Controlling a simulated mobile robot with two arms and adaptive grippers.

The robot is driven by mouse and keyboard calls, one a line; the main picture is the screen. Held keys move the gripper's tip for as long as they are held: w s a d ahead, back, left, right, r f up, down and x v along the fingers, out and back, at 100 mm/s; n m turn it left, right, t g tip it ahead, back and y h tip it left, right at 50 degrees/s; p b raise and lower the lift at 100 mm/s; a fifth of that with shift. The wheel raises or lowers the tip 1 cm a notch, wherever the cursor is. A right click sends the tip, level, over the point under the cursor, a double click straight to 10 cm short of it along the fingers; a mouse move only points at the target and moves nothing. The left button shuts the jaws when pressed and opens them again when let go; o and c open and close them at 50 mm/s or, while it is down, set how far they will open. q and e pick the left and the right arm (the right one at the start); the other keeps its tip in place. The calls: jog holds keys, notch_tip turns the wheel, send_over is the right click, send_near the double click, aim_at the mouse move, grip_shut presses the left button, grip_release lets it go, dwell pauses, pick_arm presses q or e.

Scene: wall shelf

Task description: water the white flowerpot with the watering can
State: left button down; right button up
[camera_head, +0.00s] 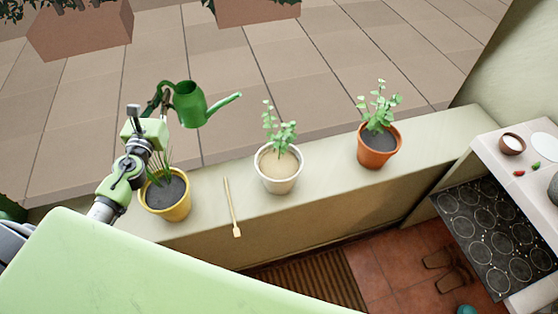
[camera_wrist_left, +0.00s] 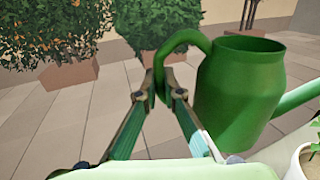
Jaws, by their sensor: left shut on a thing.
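The green watering can (camera_head: 190,106) is held up above the ledge, with its spout pointing right towards the white flowerpot. My left gripper (camera_head: 160,101) is shut on the can's handle; the left wrist view shows the fingers (camera_wrist_left: 157,90) closed around the handle beside the can's body (camera_wrist_left: 238,95). The can looks roughly upright. The white flowerpot (camera_head: 279,183), with light soil and a leafy plant, stands on the ledge to the right of the can and apart from the spout. Its edge also shows in the left wrist view (camera_wrist_left: 298,165). My right gripper is out of view.
On the ledge (camera_head: 325,178), a yellow pot (camera_head: 170,211) stands below my left arm, and an orange pot (camera_head: 377,158) stands right of the white one. A wooden stick (camera_head: 232,208) lies between the yellow and white pots. A stove (camera_head: 497,230) is at the right.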

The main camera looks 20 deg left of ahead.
aim_at(187, 115)
pick_arm(q)
jog(key=shift+d+m+b, duration=0.5)
jog(key=shift+m, duration=0.3)
jog(key=shift+d+f+m+t+b, duration=0.15)
jog(key=shift+d+m+t+b, duration=0.15)
jog(key=shift+d+m, duration=0.45)
jog(key=shift+w+d+m, duration=0.1)
jog(key=shift+m, duration=0.15)
jog(key=shift+d+f+m+b, duration=0.35)
jog(key=shift+f+b, duration=0.3)
jog(key=shift+b, duration=0.05)
jog(key=shift+d+f+m+b, duration=0.3)
jog(key=shift+d+f+b, duration=0.1)
jog(key=shift+f+b, duration=0.3)
jog(key=shift+d+f+m+b, duration=0.35)
jog(key=shift+f+b, duration=0.3)
jog(key=shift+b, duration=0.05)
jog(key=shift+w+d+f+m+t+b, duration=0.1)
jog(key=shift+d+f+m+t+b, duration=0.2)
jog(key=shift+d+f+m+b, duration=0.35)
jog(key=shift+d, duration=0.1)
jog(key=shift+d+f, duration=0.15)
